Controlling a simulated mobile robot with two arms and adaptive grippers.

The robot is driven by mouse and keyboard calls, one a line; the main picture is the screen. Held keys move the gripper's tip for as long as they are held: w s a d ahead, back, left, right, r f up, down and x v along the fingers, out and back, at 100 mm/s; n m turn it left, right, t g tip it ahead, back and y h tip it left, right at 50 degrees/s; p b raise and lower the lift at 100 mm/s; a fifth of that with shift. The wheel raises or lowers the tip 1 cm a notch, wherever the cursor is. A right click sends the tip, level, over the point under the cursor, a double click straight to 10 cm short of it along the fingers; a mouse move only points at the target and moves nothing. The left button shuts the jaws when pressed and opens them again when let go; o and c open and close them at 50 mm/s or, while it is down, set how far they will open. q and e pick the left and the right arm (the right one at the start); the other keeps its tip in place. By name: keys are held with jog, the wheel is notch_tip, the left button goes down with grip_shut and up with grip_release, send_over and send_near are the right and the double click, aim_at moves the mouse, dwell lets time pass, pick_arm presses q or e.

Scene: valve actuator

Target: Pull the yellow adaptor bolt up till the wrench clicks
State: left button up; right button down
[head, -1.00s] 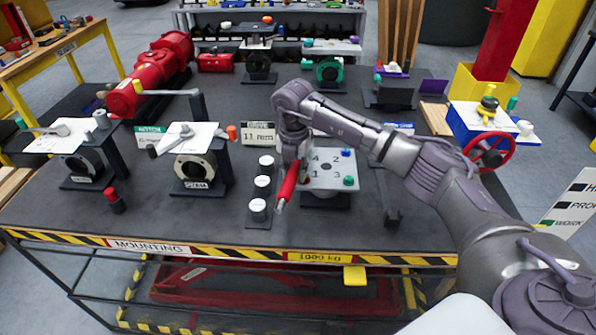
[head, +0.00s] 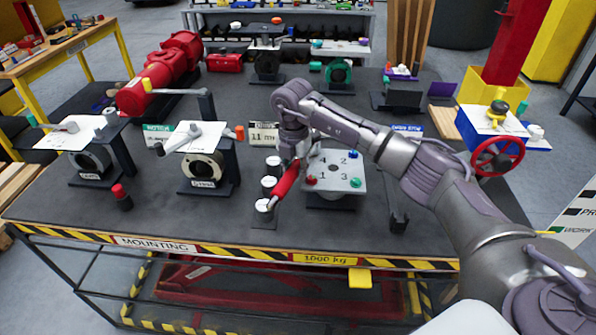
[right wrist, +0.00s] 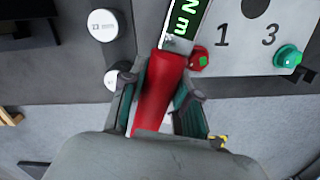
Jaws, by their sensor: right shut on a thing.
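My right gripper (head: 291,168) is shut on the red handle of a wrench (head: 284,184). The handle slants down and left, beside the light plate (head: 334,171) with printed numbers. In the right wrist view the fingers (right wrist: 160,98) clasp the red handle (right wrist: 160,90), and a green "Nm" display (right wrist: 187,20) shows beyond it. The plate carries a red bolt (head: 311,181), a blue bolt (head: 353,155) and a green bolt (head: 355,183). I cannot make out a yellow bolt on the plate; my right arm and the wrench hide part of it. My left gripper is out of view.
White-topped cylinders (head: 269,183) stand in a row just left of the wrench. Valve stands (head: 205,165) are further left. A blue box with a red wheel (head: 497,155) is at the right. The table's front strip is mostly clear.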

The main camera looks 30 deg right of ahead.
jog(key=shift+w+a+r, duration=0.1)
jog(key=shift+w+a, duration=0.05)
jog(key=shift+w, duration=0.1)
jog(key=shift+r, duration=0.1)
jog(key=shift+r, duration=0.1)
jog(key=shift+r+p, duration=0.55)
jog(key=shift+r, duration=0.2)
jog(key=shift+r+p, duration=1)
jog(key=shift+r, duration=0.55)
